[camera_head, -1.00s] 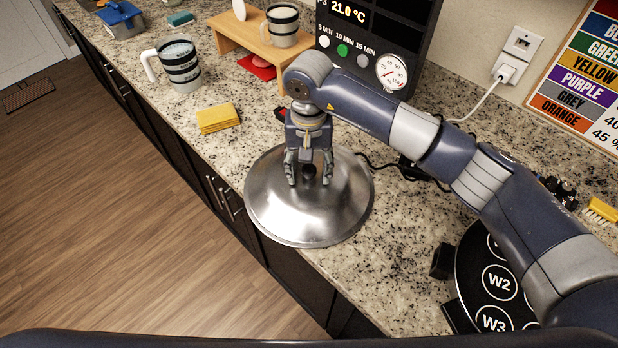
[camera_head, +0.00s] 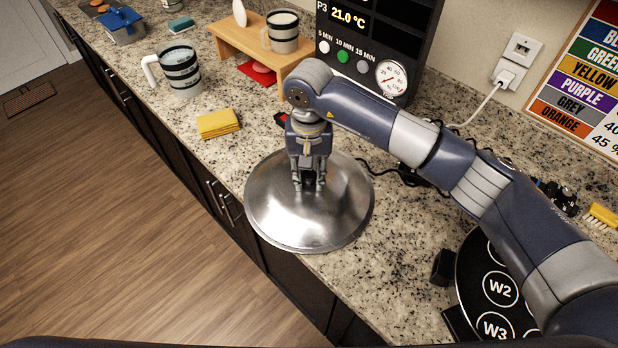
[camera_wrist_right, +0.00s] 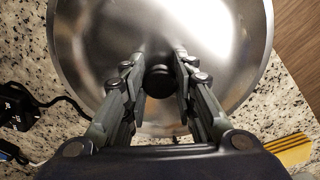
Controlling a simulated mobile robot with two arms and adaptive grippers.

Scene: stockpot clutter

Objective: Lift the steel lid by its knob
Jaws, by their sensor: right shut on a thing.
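The steel lid (camera_head: 285,222) is a wide, shiny dome at the counter's front edge. It also fills much of the right wrist view (camera_wrist_right: 95,40). My right gripper (camera_head: 308,186) comes down over the lid's centre and is shut on the dark round knob (camera_wrist_right: 159,82), which sits between its fingertips in the right wrist view. In the head view the fingers mostly hide the knob. Whether the lid's rim is clear of what is below it cannot be told. My left gripper is not in view.
A yellow sponge cloth stack (camera_head: 217,123) lies behind the lid. A striped mug (camera_head: 180,70) and a wooden stand (camera_head: 255,47) are farther back. A dark panel with a gauge (camera_head: 391,77) stands at the wall. A black cable runs right of the lid. A round black W-marked board (camera_head: 475,270) lies front right.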

